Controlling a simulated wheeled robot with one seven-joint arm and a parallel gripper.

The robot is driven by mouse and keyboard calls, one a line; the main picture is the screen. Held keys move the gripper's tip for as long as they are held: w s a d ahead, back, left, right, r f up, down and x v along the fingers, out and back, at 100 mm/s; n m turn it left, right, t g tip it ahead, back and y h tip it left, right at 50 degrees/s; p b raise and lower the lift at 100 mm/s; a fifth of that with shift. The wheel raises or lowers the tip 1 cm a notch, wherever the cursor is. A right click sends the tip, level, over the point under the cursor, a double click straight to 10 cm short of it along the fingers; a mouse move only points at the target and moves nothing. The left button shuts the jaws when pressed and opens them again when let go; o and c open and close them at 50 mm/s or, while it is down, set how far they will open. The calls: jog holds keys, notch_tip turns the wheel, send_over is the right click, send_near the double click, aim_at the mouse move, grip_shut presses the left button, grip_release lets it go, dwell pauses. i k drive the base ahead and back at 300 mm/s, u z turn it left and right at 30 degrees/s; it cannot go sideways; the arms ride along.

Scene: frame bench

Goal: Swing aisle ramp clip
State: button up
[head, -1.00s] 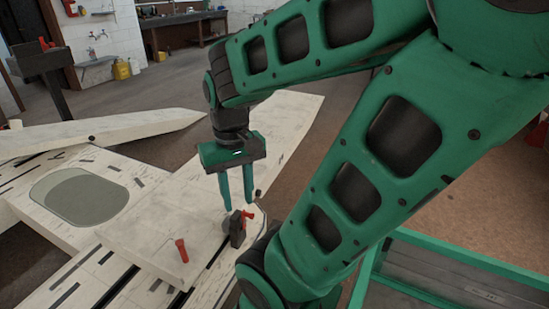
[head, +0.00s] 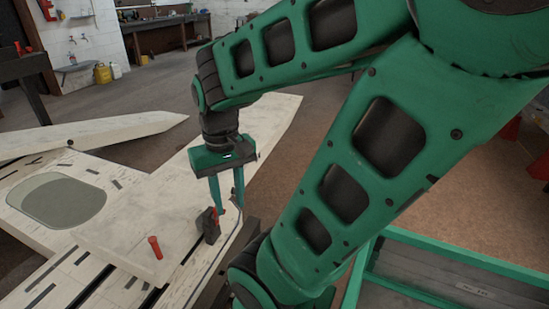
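A small dark clip (head: 207,227) with a red handle (head: 217,217) stands on the pale workpiece (head: 262,130), near its right edge. My gripper (head: 228,207) points down just above and to the right of the clip. Its two teal fingers are apart. The left finger overlaps the red handle in the picture and hides part of it; I cannot tell whether they touch. A second red peg (head: 154,246) stands on the pale panel to the left of the clip.
A green-framed container (head: 470,262) is at the lower right. A loose pale beam (head: 95,135) lies at the left, behind a grey-green oval (head: 57,200). My arm fills the upper right. Open brown floor (head: 450,190) lies beyond it.

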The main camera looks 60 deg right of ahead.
aim_at(214, 215)
jog(key=u, duration=0.05)
jog(key=k, duration=1.8)
jog(key=z, duration=1.3)
jog(key=i, duration=1.7)
jog(key=z, duration=0.05)
